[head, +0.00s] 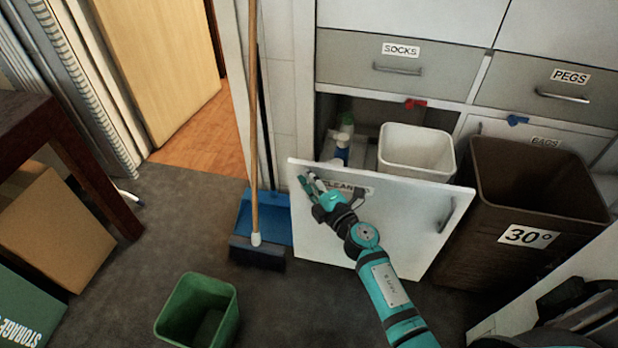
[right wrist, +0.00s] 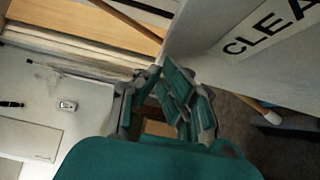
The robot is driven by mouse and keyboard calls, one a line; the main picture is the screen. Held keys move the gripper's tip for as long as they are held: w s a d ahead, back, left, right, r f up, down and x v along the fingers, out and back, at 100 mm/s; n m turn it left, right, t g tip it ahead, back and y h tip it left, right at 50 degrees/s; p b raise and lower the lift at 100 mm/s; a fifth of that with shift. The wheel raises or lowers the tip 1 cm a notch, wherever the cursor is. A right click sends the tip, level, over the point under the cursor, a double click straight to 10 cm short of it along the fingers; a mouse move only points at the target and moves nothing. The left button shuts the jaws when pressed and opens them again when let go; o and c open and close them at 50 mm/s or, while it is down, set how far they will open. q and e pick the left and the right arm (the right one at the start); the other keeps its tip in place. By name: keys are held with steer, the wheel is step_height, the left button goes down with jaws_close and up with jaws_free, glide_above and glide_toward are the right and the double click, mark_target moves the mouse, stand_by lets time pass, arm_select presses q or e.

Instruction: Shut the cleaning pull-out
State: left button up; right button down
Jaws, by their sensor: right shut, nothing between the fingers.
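The cleaning pull-out (head: 395,232) stands open under the drawers, its white front panel out from the cabinet. Bottles (head: 343,142) and a white bin (head: 415,150) sit inside it behind the panel. A vertical handle (head: 447,215) is near the panel's right edge. My right gripper (head: 307,181) is at the panel's upper left and hides part of its label. It is shut and empty; I cannot tell whether it touches the panel. The right wrist view shows the gripper (right wrist: 165,82) beside the panel (right wrist: 215,55) and its lettering. My left gripper is not in view.
A brown hamper (head: 540,190) marked 30° stands close to the panel's right. A broom (head: 254,120) and blue dustpan (head: 272,215) stand to its left. A green bin (head: 200,308) is on the floor in front. Boxes (head: 60,225) are at the left.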

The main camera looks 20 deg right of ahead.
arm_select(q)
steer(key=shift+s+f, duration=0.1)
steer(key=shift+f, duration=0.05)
arm_select(e)
steer(key=shift+w+d, duration=0.1)
steer(key=shift+w, duration=0.1)
